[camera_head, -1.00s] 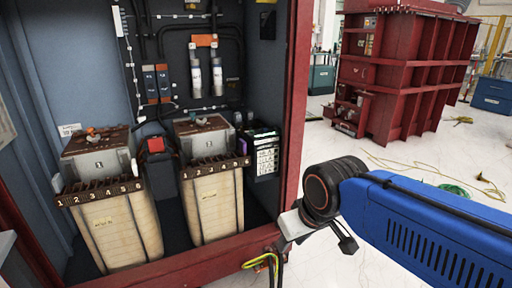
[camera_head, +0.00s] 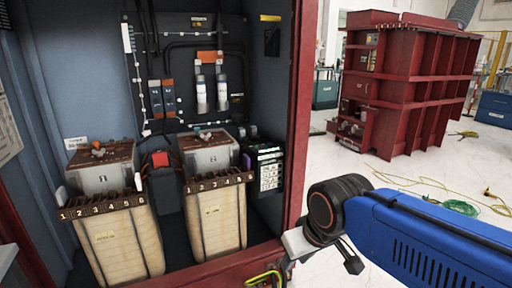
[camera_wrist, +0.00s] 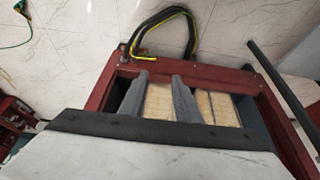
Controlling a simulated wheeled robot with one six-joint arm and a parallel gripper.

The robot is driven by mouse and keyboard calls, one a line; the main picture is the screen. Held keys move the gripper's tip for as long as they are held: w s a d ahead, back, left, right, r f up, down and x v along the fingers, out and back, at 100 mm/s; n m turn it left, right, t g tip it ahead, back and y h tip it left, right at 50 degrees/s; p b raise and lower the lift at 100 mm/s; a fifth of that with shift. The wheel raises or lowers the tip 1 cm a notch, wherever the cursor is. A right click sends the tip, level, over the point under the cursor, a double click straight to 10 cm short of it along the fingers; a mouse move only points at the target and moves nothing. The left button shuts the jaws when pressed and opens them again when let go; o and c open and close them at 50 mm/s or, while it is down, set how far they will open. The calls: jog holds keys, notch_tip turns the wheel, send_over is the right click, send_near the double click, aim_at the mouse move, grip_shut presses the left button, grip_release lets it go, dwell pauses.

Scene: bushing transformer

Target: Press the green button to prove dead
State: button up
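I cannot make out a green button in either view. The open cabinet with a red frame (camera_head: 300,110) fills the left of the head view. Inside it, a black box with white labels (camera_head: 268,168) stands at the right, and a small red block (camera_head: 160,159) sits between two transformers. My gripper (camera_head: 325,255) is at the end of my blue arm, in front of the cabinet's right front corner. In the wrist view my gripper's two grey fingers (camera_wrist: 160,78) are apart, with nothing held between them. Yellowish transformer sides show beyond the fingers.
The left transformer (camera_head: 120,240) and right transformer (camera_head: 215,220) have numbered terminal strips. Black and yellow cables (camera_wrist: 165,30) loop beside the red frame. A large red tank (camera_head: 410,85) stands at the back right.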

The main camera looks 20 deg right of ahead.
grip_shut()
dwell(1.5)
